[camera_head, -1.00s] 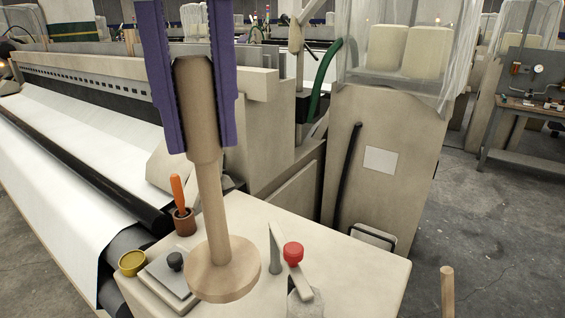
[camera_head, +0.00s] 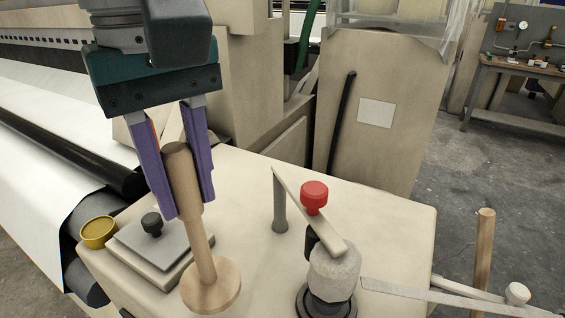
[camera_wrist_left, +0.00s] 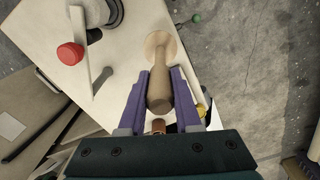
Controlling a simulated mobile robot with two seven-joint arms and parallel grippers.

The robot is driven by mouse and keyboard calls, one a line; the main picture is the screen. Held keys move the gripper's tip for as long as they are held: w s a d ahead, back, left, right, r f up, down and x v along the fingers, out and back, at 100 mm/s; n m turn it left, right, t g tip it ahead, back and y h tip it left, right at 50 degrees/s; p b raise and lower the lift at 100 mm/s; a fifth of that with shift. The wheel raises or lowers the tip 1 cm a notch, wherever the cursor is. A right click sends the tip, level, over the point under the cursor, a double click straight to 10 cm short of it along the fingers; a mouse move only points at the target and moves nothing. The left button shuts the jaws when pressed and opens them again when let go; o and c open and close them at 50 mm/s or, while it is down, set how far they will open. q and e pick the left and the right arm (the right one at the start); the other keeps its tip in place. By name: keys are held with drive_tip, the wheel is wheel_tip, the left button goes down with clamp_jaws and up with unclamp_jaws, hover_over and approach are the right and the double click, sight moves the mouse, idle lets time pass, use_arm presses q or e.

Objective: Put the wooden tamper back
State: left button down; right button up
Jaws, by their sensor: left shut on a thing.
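The wooden tamper (camera_head: 207,262) is a light wood handle with a round flat disc at its lower end. My left gripper (camera_head: 182,200) has its purple fingers shut on the tamper's handle, and the tamper hangs disc down, slightly tilted, over the cream tabletop (camera_head: 385,222). In the left wrist view the tamper (camera_wrist_left: 160,85) shows between the fingers of the left gripper (camera_wrist_left: 160,92), its disc beyond them. I cannot tell whether the disc touches the tabletop. My right gripper is not in view.
Left of the tamper are a grey square plate with a black knob (camera_head: 152,224) and a yellow round cup (camera_head: 98,232). Right of it stand a lever with a red knob (camera_head: 314,196) and a grey cylinder (camera_head: 334,270). A wooden post (camera_head: 484,250) rises beyond the table's right edge.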

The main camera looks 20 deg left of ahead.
sight(196, 233)
use_arm(q)
wheel_tip(196, 233, down, 5)
drive_tip(key=shift+f, duration=0.4)
drive_tip(key=c, duration=0.6)
unclamp_jaws()
